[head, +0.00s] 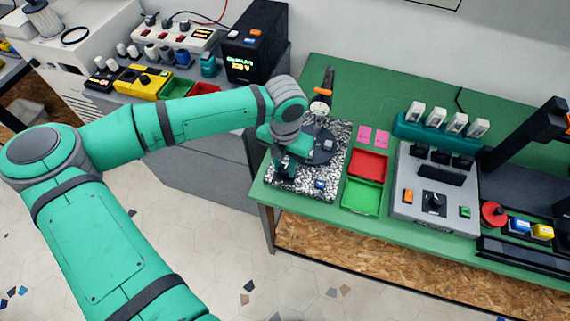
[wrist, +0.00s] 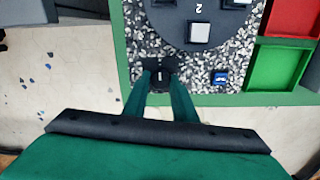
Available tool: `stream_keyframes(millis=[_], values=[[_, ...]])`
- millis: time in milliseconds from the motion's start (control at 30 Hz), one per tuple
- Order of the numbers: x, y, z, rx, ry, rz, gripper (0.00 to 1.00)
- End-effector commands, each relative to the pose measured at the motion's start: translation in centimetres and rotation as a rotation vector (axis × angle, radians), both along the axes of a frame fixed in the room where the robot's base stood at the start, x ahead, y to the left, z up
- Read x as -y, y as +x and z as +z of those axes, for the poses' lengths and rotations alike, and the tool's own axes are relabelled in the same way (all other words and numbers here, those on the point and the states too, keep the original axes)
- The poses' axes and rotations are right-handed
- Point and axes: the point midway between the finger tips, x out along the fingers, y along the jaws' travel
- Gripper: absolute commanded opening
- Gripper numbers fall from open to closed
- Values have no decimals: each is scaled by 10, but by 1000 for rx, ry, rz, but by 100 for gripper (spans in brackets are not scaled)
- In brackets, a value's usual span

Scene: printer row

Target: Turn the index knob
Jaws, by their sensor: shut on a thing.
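The index knob (wrist: 162,78) is a small black knob with a pale mark, at the front left of a speckled plate (wrist: 232,62). My gripper (wrist: 161,88) is shut on the knob, a finger on each side of it. In the head view my gripper (head: 284,168) reaches down over the same corner of the plate (head: 337,172), and the knob is mostly hidden there. A dark round disc (wrist: 170,28) marked "2" lies just behind the knob, with a pale square block (wrist: 199,32) on it.
A blue button (wrist: 220,78) sits right of the knob. Red (head: 368,165) and green (head: 361,197) trays stand right of the plate. A grey control box (head: 436,190) is further right. The green table (head: 262,190) ends close in front.

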Motion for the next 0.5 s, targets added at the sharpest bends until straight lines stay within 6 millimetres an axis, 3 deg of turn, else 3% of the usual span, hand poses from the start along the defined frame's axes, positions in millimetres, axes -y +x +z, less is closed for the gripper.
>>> stream_keyframes(millis=[233, 267, 300, 333, 500], values=[[1, -1, 1, 0, -3, -1, 2], [1, -1, 1, 0, -3, -2, 29], [1, 0, 1, -1, -3, -2, 39], [1, 0, 1, -1, -2, -2, 43], [1, 0, 0, -1, -2, -2, 43]])
